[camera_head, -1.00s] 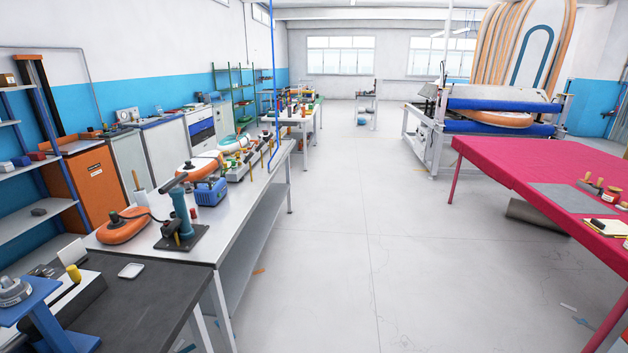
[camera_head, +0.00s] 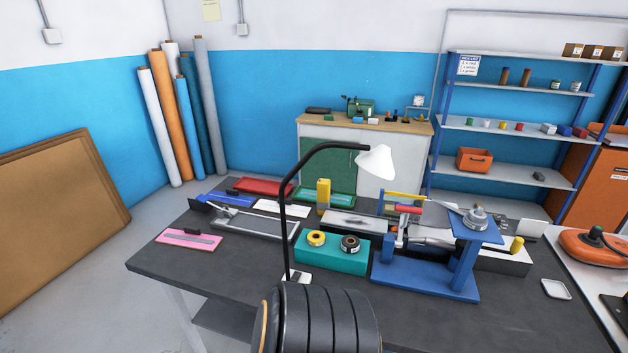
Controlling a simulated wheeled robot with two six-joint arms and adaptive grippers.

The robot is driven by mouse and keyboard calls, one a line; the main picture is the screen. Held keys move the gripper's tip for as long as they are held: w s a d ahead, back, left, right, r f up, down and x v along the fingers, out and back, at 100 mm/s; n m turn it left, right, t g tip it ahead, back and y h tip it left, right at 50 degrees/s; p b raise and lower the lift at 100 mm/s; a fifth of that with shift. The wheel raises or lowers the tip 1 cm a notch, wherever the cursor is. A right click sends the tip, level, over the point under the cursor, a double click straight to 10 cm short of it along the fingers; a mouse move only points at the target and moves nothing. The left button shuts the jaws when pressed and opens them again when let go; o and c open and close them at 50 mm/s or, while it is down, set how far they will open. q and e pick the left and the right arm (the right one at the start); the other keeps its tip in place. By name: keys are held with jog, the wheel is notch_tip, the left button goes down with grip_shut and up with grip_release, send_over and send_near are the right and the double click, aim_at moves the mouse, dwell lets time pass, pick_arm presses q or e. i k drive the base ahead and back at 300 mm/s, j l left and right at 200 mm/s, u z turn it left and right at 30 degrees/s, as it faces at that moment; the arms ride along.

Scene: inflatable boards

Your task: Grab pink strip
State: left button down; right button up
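A flat pink piece (camera_head: 180,240) lies near the left end of the dark worktable (camera_head: 400,325). It looks like a shallow tray or board with a grey strip and a small dark item on it. I cannot tell whether a separate pink strip lies in it.
A black lamp (camera_head: 284,220) stands mid-table. Right of the pink piece are a grey tray (camera_head: 262,232), a teal block (camera_head: 330,260) with two tape rolls, and a blue press (camera_head: 425,275). A brown panel (camera_head: 50,215) leans at left. Floor is clear left of the table.

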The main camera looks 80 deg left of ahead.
aim_at(191, 238)
jog(key=u, duration=3.5)
